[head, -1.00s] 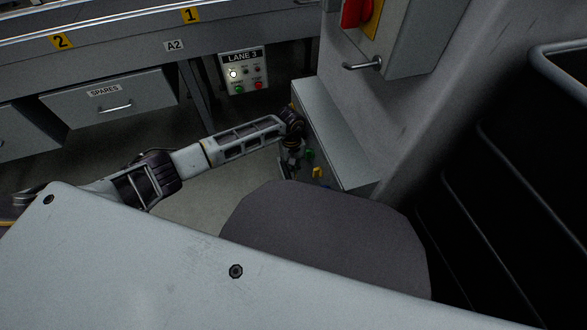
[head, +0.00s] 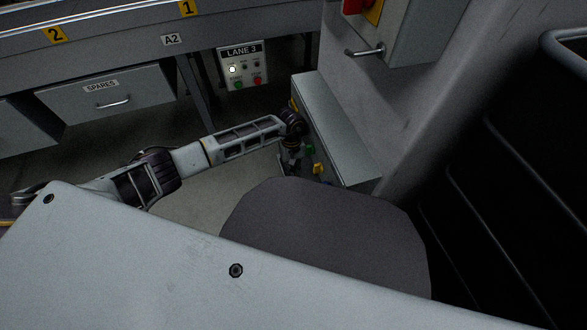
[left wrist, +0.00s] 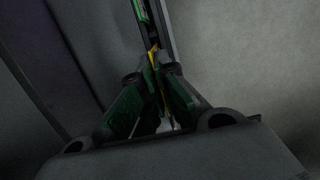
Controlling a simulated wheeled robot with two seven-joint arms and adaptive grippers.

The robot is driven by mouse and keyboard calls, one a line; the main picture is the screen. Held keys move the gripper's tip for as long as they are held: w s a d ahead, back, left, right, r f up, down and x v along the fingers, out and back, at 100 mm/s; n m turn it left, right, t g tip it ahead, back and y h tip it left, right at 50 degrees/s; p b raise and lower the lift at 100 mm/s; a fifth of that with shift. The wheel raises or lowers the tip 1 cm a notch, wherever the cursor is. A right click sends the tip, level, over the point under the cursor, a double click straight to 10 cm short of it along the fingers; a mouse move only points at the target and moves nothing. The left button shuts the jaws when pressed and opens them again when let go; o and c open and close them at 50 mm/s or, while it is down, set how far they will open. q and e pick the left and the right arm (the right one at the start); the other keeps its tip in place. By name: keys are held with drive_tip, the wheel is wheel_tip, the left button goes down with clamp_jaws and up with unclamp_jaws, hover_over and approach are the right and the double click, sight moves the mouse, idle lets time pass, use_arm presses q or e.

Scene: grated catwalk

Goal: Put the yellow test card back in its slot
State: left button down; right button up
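My left gripper (head: 287,170) is low beside the grey box (head: 338,135), at its left face, partly dark and small in the head view. In the left wrist view its fingers (left wrist: 154,85) close together around a thin yellow strip, which appears to be the yellow test card (left wrist: 154,58) seen edge-on. A green edge shows just beyond the fingertips, close to a grey upright edge. Small green and yellow parts (head: 317,168) show on the box's left face in the head view. The slot itself cannot be made out. My right gripper is not in view.
A LANE 3 button panel (head: 242,66) and a SPARES drawer (head: 106,98) are at the back left. Dark racking with rails stands at the right. Floor shows left of the box.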

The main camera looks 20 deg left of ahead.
use_arm(q)
drive_tip(key=shift+f+b, duration=0.35)
drive_tip(key=shift+f, duration=0.1)
drive_tip(key=c, duration=2.2)
unclamp_jaws()
drive_tip(key=o, duration=1)
drive_tip(key=shift+o, duration=0.2)
drive_tip(key=shift+r, duration=0.15)
drive_tip(key=shift+r+p, duration=2.75)
drive_tip(key=shift+r, duration=1.15)
